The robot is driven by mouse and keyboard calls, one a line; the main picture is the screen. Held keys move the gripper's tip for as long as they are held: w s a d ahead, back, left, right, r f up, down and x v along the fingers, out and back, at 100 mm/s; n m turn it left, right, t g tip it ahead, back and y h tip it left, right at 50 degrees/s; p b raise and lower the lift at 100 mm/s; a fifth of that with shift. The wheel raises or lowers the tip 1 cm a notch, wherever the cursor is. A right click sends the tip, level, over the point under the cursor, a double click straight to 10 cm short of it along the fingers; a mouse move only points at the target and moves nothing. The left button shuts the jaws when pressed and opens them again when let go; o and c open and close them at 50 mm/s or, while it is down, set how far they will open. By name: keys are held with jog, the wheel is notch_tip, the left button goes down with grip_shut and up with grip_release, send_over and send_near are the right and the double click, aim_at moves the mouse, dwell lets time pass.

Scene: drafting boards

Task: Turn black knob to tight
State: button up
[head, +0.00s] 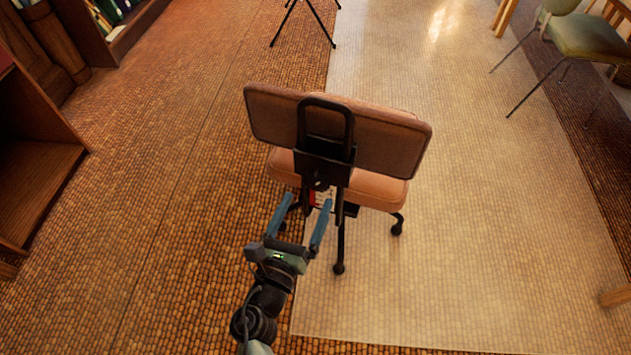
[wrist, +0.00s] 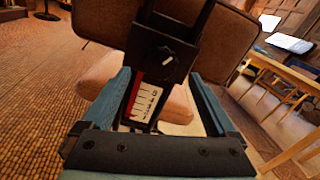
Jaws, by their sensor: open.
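The black knob (wrist: 163,57) sits on a black bracket (wrist: 150,75) at the back of a brown office chair (head: 340,135). A small white mark on the knob points to the upper right in the wrist view. Below it is a red and white label (wrist: 143,100) with a scale, its words too small to read. My gripper (head: 307,203) is open and empty, its blue fingers pointing at the chair's back. In the wrist view the knob appears between and slightly beyond the fingertips, apart from them. In the head view the knob is small and dark.
The chair stands on wheeled legs, partly on a pale floor strip (head: 450,270). A wooden shelf (head: 40,190) is at the left. A tripod stand (head: 303,20) is behind the chair. A green chair (head: 580,38) is at the upper right. Floor around the brown chair is clear.

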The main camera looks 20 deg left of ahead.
aim_at(314, 185)
jog(key=w, duration=0.3)
jog(key=w+b, duration=0.1)
jog(key=w, duration=0.2)
jog(key=shift+w+a, duration=0.2)
jog(key=shift+w, duration=0.05)
jog(key=c, duration=1.4)
jog(key=shift+o, duration=0.2)
